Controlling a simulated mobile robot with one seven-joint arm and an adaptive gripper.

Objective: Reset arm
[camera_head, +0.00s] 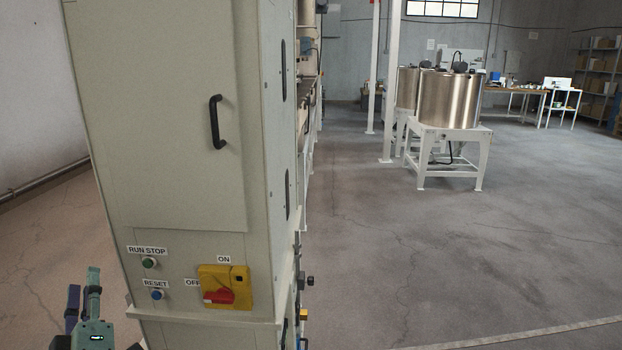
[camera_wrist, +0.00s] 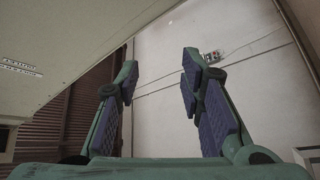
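My gripper (camera_wrist: 160,68) is open in the wrist view. Its two teal fingers with dark purple pads stand well apart, with nothing between them. In the head view, part of my teal arm and gripper (camera_head: 83,292) shows at the bottom left corner, left of the tall cabinet (camera_head: 160,120) and at the height of its lower buttons. The rest of my arm is out of the picture.
The cabinet carries a black handle (camera_head: 217,122), a green button (camera_head: 149,262), a blue reset button (camera_head: 157,295) and a red-and-yellow switch (camera_head: 222,290). Steel tanks (camera_head: 449,100) on white stands are farther back. The floor (camera_head: 450,250) right of the cabinet is clear.

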